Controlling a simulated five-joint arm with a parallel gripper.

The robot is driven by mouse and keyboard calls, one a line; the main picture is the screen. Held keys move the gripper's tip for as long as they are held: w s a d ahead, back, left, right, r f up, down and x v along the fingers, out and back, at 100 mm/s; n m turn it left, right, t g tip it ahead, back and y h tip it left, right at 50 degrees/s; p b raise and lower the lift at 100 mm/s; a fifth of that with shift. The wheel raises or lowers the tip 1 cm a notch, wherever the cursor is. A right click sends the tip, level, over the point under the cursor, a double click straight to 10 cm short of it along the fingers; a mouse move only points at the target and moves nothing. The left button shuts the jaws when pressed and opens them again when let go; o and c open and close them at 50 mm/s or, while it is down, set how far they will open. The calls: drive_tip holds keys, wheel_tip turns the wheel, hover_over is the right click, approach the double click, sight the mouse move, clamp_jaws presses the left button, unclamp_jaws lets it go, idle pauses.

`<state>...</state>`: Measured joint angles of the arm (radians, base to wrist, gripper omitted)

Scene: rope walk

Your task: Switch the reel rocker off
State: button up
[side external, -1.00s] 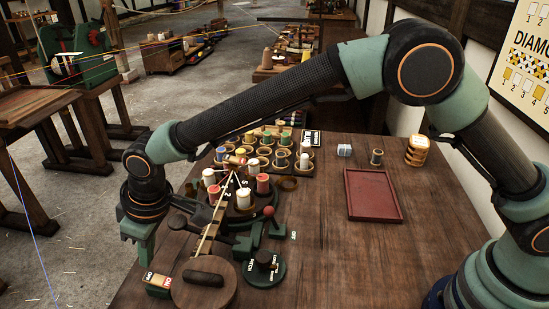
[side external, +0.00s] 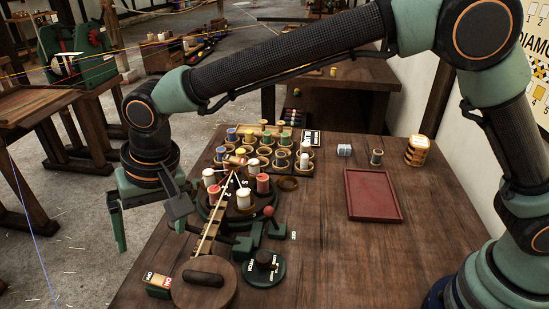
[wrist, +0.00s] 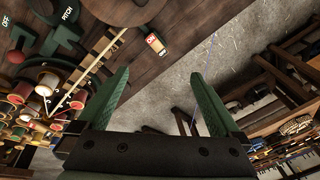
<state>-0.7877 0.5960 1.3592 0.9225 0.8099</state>
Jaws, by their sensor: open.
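The reel rocker (side external: 158,282) is a small switch with a white end and a red end on a dark green base. It sits at the near left table edge beside a round wooden reel (side external: 203,284). Its lettering is small, and I cannot tell which end is pressed. The rocker also shows in the wrist view (wrist: 155,43), above and between my fingertips and apart from them. My gripper (side external: 150,232) is open and empty, hanging off the table's left edge, above and left of the rocker. Its two green fingers (wrist: 166,72) are spread wide in the wrist view.
A braiding stand with bobbins (side external: 238,195) and a red-knobbed lever (side external: 268,212) stand behind the reel. A green dial base (side external: 264,268) is right of it. A red tray (side external: 374,195) lies farther right. The table's front right is clear.

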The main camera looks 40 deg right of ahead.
sight(158, 279)
drive_tip(key=f+m, duration=0.3)
drive_tip(key=f, duration=0.1)
drive_tip(key=w+a+f+m, duration=0.1)
drive_tip(key=f+m, duration=0.2)
drive_tip(key=f, duration=0.1)
drive_tip(key=w+a+f+m, duration=0.1)
drive_tip(key=f+m, duration=0.1)
drive_tip(key=f, duration=0.3)
drive_tip(key=shift+m, duration=0.4)
